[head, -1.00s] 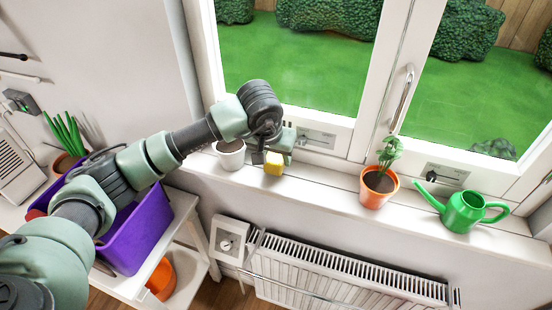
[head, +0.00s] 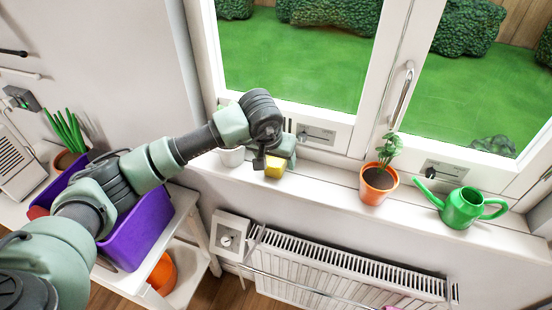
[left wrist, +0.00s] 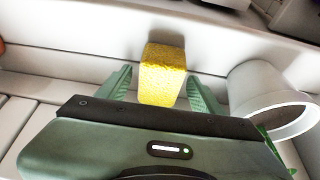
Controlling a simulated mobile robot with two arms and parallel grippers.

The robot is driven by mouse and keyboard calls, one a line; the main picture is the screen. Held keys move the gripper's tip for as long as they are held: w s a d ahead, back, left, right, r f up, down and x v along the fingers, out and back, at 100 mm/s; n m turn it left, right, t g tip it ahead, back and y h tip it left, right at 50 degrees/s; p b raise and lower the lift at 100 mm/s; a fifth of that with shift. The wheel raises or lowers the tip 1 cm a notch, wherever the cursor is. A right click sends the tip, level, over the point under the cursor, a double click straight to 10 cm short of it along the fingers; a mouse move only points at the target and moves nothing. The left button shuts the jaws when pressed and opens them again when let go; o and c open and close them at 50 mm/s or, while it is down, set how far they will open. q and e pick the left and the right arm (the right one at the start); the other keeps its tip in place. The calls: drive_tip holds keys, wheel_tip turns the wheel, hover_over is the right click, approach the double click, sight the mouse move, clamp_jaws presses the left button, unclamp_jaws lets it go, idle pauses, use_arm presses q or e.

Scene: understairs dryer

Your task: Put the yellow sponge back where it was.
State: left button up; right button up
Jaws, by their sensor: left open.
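The yellow sponge (head: 275,168) stands on the white windowsill (head: 325,180), near its left end. My left gripper (head: 270,160) is over it and partly covers it in the head view. In the left wrist view the sponge (left wrist: 162,72) stands between the two fingers of my open left gripper (left wrist: 160,92). A gap shows on each side of it, so the fingers do not look closed on it. My right gripper is not in view.
A white pot (head: 231,157) stands just left of the sponge; it is close to a finger in the left wrist view (left wrist: 268,100). An orange plant pot (head: 376,186) and green watering can (head: 462,208) stand further right. A purple crate (head: 140,232) is at lower left.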

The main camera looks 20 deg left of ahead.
use_arm(q)
drive_tip(key=b+v, duration=0.3)
drive_tip(key=v, duration=0.9)
drive_tip(key=shift+r, duration=0.1)
